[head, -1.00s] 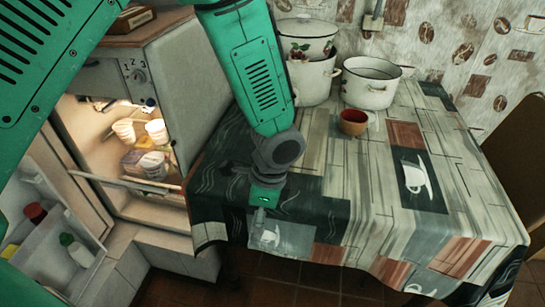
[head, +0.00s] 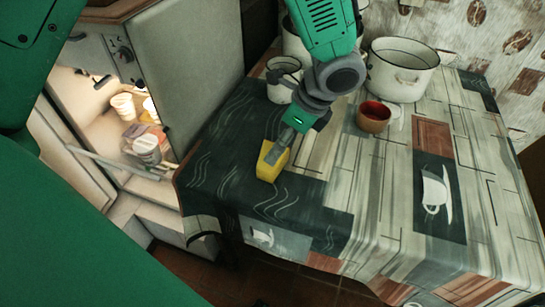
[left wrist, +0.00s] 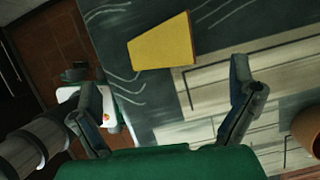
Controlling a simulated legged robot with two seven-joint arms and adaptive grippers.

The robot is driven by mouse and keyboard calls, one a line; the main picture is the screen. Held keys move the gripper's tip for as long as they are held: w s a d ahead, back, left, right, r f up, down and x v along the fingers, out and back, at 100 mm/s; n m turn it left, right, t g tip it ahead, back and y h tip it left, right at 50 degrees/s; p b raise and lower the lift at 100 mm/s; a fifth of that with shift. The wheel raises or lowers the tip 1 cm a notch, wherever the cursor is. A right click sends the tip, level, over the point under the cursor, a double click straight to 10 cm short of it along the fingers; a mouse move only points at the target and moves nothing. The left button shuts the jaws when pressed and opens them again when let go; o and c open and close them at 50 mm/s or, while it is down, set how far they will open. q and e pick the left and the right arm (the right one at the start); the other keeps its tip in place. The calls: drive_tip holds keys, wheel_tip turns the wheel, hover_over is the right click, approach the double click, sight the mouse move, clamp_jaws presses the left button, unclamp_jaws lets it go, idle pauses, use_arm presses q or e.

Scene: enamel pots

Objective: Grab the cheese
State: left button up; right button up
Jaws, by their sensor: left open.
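The cheese (head: 271,162), a yellow wedge-shaped block, lies on the patterned tablecloth (head: 330,215) near the left side of the table. It also shows whole in the left wrist view (left wrist: 163,42). My left gripper (head: 281,150) is over the table at the cheese and hides part of its upper edge in the head view. In the left wrist view the fingers (left wrist: 163,75) are spread wide with nothing between them, and the cheese lies beyond their tips. My right gripper is not in view.
A white mug (head: 278,92) stands left of my wrist. A brown cup (head: 373,118) and a large white enamel pot (head: 402,75) stand to the right. An open lit fridge (head: 110,130) is left of the table. The table's front right is clear.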

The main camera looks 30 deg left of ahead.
sight(280, 159)
use_arm(q)
drive_tip(key=x, duration=0.2)
drive_tip(key=d+x, duration=0.1)
drive_tip(key=x, duration=0.1)
drive_tip(key=shift+w+a+f+b, duration=0.1)
drive_tip(key=shift+f+b, duration=0.3)
drive_tip(key=x, duration=0.2)
drive_tip(key=b+x, duration=0.1)
drive_tip(key=x, duration=0.2)
drive_tip(key=shift+a+f, duration=0.25)
drive_tip(key=shift+a, duration=0.15)
drive_tip(key=shift+d+r, duration=0.15)
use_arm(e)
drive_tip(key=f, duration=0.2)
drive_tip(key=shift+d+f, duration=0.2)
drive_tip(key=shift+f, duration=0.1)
use_arm(q)
drive_tip(key=shift+d, duration=0.1)
drive_tip(key=c, duration=1.2)
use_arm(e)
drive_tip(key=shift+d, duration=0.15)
